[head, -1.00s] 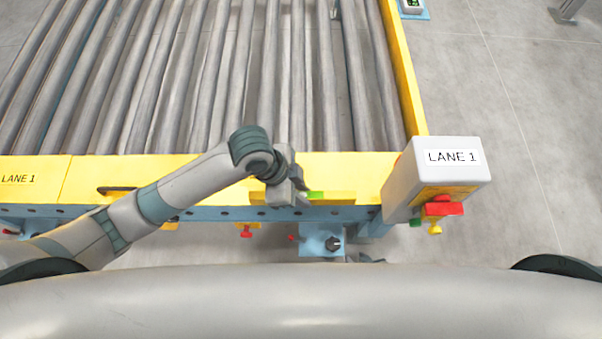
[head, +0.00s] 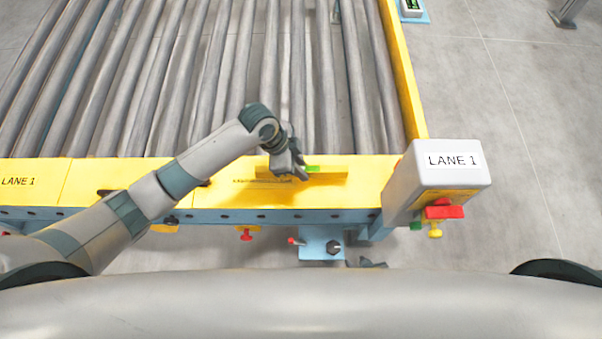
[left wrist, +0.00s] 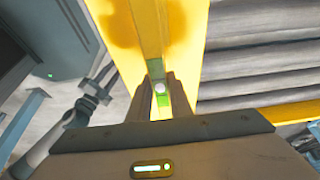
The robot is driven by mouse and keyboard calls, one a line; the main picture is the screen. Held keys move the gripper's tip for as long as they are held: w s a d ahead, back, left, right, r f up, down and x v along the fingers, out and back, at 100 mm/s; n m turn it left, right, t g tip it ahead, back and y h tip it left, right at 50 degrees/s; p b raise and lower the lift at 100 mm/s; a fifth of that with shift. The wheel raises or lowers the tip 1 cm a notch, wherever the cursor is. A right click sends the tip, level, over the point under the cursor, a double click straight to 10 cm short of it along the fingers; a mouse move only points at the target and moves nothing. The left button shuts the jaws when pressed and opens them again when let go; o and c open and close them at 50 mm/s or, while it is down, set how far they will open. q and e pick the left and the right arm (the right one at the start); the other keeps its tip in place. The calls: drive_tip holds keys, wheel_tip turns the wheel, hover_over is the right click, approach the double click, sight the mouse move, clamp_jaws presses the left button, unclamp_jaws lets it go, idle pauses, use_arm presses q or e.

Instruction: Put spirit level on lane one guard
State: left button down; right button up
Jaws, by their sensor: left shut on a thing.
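The spirit level (head: 330,174) is a yellow bar with a green vial. In the left wrist view the level (left wrist: 149,30) runs away between the fingers (left wrist: 160,92), along the guard (left wrist: 190,40). I cannot tell whether the level touches the guard. My right gripper (head: 366,263) shows only as dark fingertips above my body's edge, apart and empty. It also shows in the left wrist view (left wrist: 97,84).
The white LANE 1 box (head: 437,178) stands at the guard's right end, with red and yellow parts below. Grey rollers (head: 200,80) lie behind the guard. A blue bracket (head: 318,240) with a dark knob sticks out in front. A dark handle is partly behind my left arm.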

use_arm(q)
drive_tip(key=shift+f, duration=0.1)
drive_tip(key=shift+f, duration=1.85)
drive_tip(key=shift+f, duration=0.15)
drive_tip(key=c, duration=1.6)
unclamp_jaws()
drive_tip(key=v, duration=1.2)
drive_tip(key=shift+a, duration=0.1)
